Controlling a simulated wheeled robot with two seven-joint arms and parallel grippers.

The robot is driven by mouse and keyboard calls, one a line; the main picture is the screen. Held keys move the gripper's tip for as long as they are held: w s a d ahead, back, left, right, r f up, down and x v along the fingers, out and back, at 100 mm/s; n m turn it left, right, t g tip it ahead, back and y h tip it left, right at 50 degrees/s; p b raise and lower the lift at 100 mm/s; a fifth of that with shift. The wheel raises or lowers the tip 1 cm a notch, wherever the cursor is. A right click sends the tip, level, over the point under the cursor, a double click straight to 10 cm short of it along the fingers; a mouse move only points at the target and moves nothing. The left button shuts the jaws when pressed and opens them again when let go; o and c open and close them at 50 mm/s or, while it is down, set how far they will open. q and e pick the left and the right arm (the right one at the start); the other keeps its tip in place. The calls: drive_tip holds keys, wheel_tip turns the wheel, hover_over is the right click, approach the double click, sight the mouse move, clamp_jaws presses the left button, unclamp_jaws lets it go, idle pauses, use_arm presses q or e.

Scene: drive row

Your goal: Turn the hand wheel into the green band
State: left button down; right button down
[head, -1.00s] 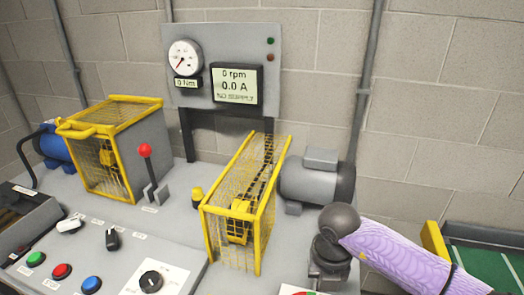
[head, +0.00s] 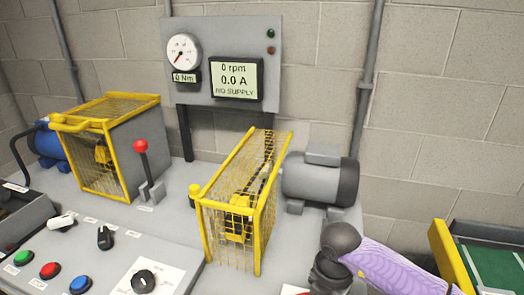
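I cannot make out the hand wheel in the head view. A white plate edge with a trace of red (head: 292,290) shows at the bottom edge, beside my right arm. No green band can be made out on it. My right arm comes in from the right with a purple sleeve, and its dark wrist joints bend down in front of the grey motor. Its gripper fingers are below the picture edge. My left arm and gripper are out of the picture. The gauge (head: 182,53) reads 0 Nm, and the display (head: 235,80) reads 0 rpm, 0.0 A, NO SUPPLY.
A yellow mesh guard (head: 240,205) stands mid-bench, with the grey motor (head: 318,178) to its right. Another yellow cage (head: 95,150) and a red-knobbed lever (head: 142,147) stand left. Push buttons (head: 48,270) and a rotary knob (head: 143,281) are in front. A yellow-edged green tray (head: 490,262) is at right.

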drive_tip(key=shift+s+a+r, duration=0.1)
drive_tip(key=shift+s, duration=0.05)
idle(0.4)
drive_tip(key=shift+s+a+p, duration=0.1)
drive_tip(key=shift+p, duration=0.25)
